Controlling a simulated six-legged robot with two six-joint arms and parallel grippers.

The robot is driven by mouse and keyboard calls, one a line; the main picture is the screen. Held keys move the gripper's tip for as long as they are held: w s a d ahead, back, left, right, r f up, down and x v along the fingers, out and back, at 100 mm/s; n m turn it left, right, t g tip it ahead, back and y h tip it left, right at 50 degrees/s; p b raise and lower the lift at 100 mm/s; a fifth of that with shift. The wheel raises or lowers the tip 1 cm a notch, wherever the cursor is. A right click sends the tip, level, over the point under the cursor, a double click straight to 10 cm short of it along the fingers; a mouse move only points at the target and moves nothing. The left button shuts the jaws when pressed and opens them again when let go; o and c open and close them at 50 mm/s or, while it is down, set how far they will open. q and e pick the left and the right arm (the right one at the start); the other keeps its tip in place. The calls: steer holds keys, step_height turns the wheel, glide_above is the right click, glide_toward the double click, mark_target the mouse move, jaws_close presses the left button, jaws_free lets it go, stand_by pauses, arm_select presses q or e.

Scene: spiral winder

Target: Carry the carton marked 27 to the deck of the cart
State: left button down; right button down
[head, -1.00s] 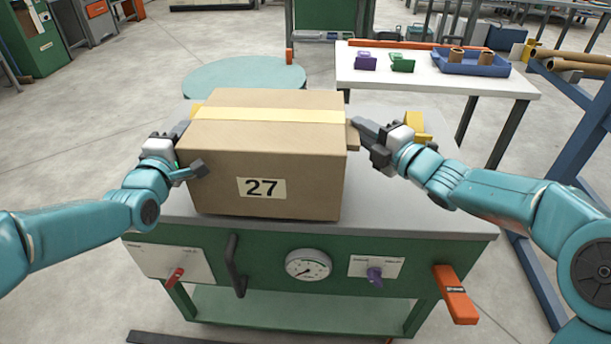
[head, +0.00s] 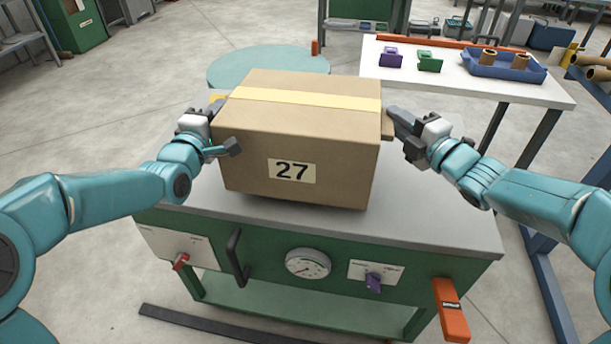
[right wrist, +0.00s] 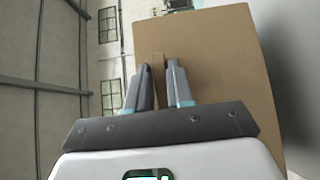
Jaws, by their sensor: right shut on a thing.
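The brown carton (head: 330,185) marked 27, with a pale tape strip on top, is over the grey top of the green bench (head: 440,225). It looks slightly raised, with shadow under it. My right gripper (head: 391,118) is at the carton's right side; the right wrist view shows its fingers (right wrist: 158,88) shut on a brown tab on the side of the carton (right wrist: 205,65). My left gripper (head: 226,128) is at the left side, one dark finger showing before the front face. Its grip is hidden. I cannot make out a cart.
The bench front carries a gauge (head: 308,263), a black handle (head: 238,257) and an orange lever (head: 451,310). Behind stand a round pale-green table (head: 245,70) and a white table (head: 500,89) with a blue tray (head: 505,68). A dark strip lies on the floor (head: 200,320). Floor at left is open.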

arm_select(q)
steer(key=shift+s+a+r, duration=0.1)
steer(key=shift+r, duration=0.05)
arm_select(e)
steer(key=shift+s+a+r, duration=0.1)
steer(key=shift+r, duration=0.05)
